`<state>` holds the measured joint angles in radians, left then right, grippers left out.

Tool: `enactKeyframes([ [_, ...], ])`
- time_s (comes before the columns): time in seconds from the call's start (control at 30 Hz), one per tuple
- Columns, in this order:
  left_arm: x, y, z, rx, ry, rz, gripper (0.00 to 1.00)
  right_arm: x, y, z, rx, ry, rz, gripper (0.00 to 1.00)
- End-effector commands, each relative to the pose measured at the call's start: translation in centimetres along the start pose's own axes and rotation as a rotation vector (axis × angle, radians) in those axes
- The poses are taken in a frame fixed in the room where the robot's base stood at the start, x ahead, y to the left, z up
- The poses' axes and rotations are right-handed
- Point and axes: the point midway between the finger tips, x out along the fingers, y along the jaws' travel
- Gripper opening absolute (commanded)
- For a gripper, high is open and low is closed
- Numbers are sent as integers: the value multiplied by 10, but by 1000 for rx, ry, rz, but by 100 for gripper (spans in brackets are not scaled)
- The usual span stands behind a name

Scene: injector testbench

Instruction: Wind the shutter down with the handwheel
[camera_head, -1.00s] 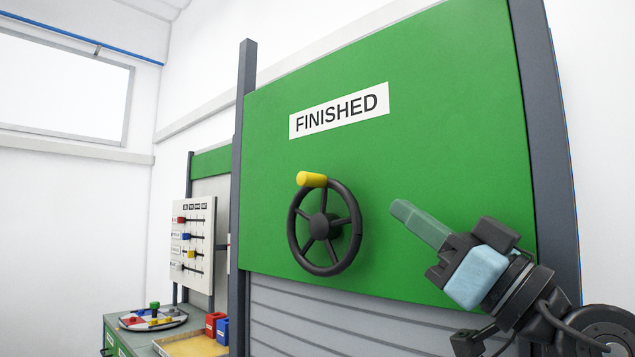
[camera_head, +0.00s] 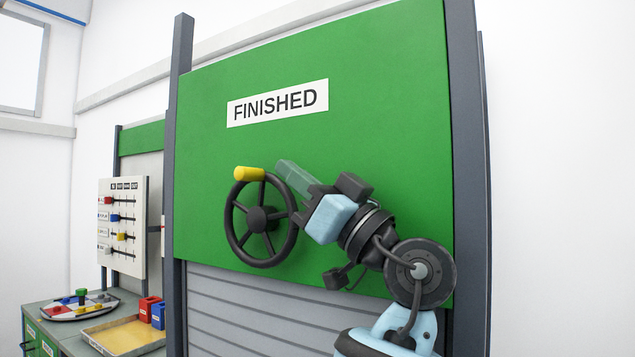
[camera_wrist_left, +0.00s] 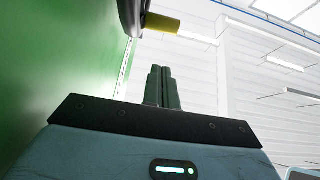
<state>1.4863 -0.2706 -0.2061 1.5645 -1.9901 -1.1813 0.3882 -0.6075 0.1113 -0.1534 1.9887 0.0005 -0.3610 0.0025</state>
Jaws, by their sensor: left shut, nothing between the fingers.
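The black spoked handwheel (camera_head: 261,217) is mounted on the green panel marked FINISHED. Its yellow knob (camera_head: 248,173) sits at the upper left of the rim and sticks out from the wheel. The grey slatted shutter (camera_head: 270,315) shows below the panel's lower edge. My left gripper (camera_head: 283,166) is at the upper right of the wheel in the head view, to the right of the knob. Its fingers are together and empty. In the left wrist view the closed fingers (camera_wrist_left: 161,88) point toward the yellow knob (camera_wrist_left: 162,23); they look apart from it. My right gripper is not in view.
The green panel (camera_head: 380,100) stands between dark grey posts (camera_head: 180,130). At the lower left are a bench with a round tray (camera_head: 80,307), a yellow tray (camera_head: 122,337), red and blue boxes (camera_head: 150,308) and a board with sliders (camera_head: 122,228). Space before the panel's upper part is clear.

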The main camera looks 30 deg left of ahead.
Motion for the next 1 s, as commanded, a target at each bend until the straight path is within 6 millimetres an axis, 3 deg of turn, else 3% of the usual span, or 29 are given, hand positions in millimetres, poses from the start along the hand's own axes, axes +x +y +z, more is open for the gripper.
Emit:
enactKeyframes([
  [0.03, 12, -3, -4, -4, 0, -5, 0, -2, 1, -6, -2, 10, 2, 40],
  [0.3, 32, 0, 24, 2, 0, 1, 0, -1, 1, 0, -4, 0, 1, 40],
  [0.8, 37, 0, 29, 1, 1, 0, 0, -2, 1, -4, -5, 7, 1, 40],
  [1.0, 51, 0, 35, 3, 1, -2, 0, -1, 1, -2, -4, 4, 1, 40],
])
